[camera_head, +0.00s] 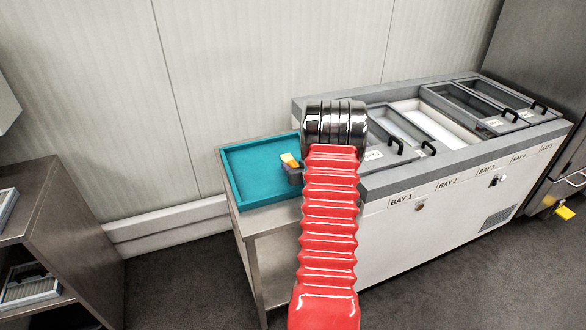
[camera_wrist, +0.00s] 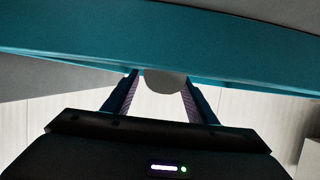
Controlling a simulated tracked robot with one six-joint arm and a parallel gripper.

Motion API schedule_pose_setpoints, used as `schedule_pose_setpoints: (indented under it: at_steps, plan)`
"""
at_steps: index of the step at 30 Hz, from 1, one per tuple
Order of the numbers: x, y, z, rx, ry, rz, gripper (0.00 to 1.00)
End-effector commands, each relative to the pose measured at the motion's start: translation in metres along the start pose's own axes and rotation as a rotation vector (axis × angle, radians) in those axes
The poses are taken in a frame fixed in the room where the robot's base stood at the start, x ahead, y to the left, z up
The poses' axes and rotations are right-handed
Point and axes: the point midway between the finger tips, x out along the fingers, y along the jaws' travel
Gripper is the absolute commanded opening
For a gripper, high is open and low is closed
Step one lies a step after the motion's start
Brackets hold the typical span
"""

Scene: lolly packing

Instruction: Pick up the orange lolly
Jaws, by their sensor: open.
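A small orange piece (camera_head: 289,160), which looks like the orange lolly, shows over the teal tray (camera_head: 250,190) near its right side. It sits at the top of a small dark grey block, partly behind my arm; I cannot tell whether it lies on the tray floor. In the wrist view my gripper (camera_wrist: 160,80) is open, its two fingers apart, pointing at a teal band (camera_wrist: 240,60) that looks like the tray's wall. A dull grey rounded shape (camera_wrist: 165,82) shows between the fingertips; I cannot tell what it is. No orange shows in the wrist view.
The tray stands on a steel table (camera_head: 248,232). A freezer (camera_head: 440,215) with several labelled bays and dark-handled lids adjoins it on the right. A pale panelled wall (camera_head: 230,70) is behind. A shelf unit (camera_head: 60,230) stands at left, with open floor between.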

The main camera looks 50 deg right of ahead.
Motion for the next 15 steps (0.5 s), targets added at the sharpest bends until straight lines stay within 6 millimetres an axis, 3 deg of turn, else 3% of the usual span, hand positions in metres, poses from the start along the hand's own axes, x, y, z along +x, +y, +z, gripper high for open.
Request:
schedule_pose_setpoints:
  at_steps: [6,15]
  plan:
    - [0.018,-0.001,0.001,0.000,-0.001,-0.001,0.52]
    - [0.019,-0.001,0.001,0.000,-0.001,-0.001,0.52]
